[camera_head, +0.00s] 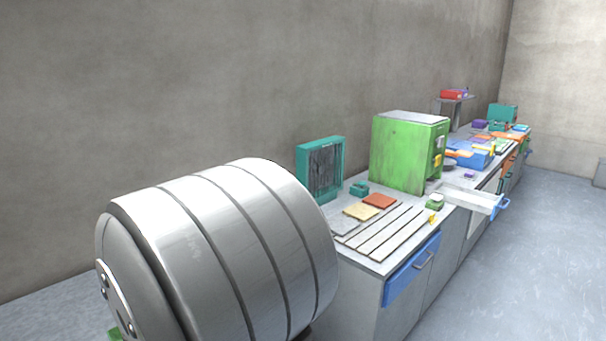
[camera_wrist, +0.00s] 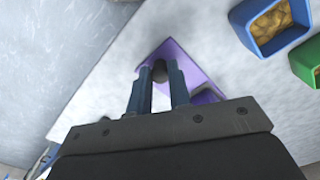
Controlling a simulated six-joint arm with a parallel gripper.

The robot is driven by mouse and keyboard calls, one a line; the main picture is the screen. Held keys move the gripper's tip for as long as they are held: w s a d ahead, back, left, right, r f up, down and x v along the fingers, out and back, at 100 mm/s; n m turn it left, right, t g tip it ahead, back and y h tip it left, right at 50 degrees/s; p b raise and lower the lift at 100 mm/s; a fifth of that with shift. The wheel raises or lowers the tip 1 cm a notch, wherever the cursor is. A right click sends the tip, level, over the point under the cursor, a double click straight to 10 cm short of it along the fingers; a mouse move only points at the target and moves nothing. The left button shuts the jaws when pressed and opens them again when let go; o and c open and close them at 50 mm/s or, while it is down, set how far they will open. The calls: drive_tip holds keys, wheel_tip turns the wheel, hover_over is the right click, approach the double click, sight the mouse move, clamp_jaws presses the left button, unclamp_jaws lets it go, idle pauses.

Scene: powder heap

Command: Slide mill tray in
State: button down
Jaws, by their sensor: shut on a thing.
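In the wrist view my gripper (camera_wrist: 158,80) has its two blue fingers closed around a dark round knob (camera_wrist: 159,68). A purple piece (camera_wrist: 188,62) lies around and behind the knob; I cannot tell whether they are joined. In the head view a green box-shaped machine (camera_head: 405,155) stands on the bench. A pale tray or drawer (camera_head: 468,198) with a blue front handle (camera_head: 501,208) sticks out past the bench's front edge beside it. I cannot tell for sure that this is the mill tray. My gripper cannot be made out in the head view.
In the wrist view a blue bin with orange-brown contents (camera_wrist: 270,22) and a green bin (camera_wrist: 308,60) are at right. In the head view the bench holds a slatted board (camera_head: 385,232), a teal frame (camera_head: 321,168) and a blue bin (camera_head: 478,159).

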drive_tip(key=shift+w+a, duration=3.55)
drive_tip(key=shift+a, duration=0.05)
drive_tip(key=c, duration=1.5)
unclamp_jaws()
drive_tip(key=shift+c, duration=0.2)
drive_tip(key=shift+o, duration=0.7)
wheel_tip(320, 180, up, 8)
drive_tip(key=shift+f, duration=0.25)
wheel_tip(320, 180, down, 8)
drive_tip(key=shift+r, duration=0.25)
drive_tip(key=shift+s+d, duration=0.45)
drive_tip(key=shift+d, duration=0.05)
